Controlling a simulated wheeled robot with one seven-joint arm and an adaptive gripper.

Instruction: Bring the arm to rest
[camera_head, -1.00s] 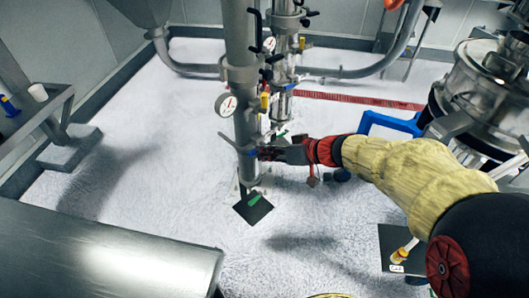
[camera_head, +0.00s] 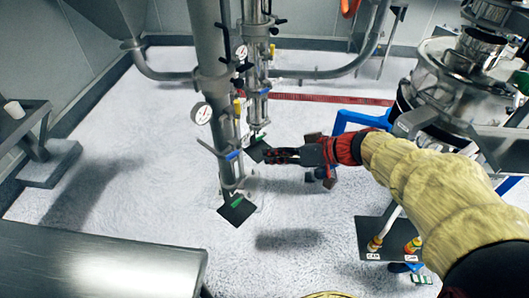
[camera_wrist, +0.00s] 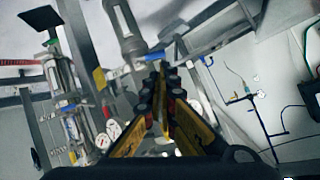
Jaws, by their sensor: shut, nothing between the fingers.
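My arm reaches in from the right in the head view, its yellow sleeve (camera_head: 425,185) running to a red cuff. My gripper (camera_head: 268,156) is shut and empty, just right of the vertical grey pipe (camera_head: 213,85). A small gap shows between its tips and the pipe's blue-handled valve (camera_head: 232,155). In the wrist view my gripper's fingers (camera_wrist: 160,72) lie close together, with a blue-handled part (camera_wrist: 155,57) beyond the tips.
A pressure gauge (camera_head: 201,113) sits on the pipe. A steel sifter vessel (camera_head: 455,80) with a blue frame stands at right. A steel table (camera_head: 95,262) fills the lower left, and a shelf (camera_head: 20,125) is at left. White floor lies between.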

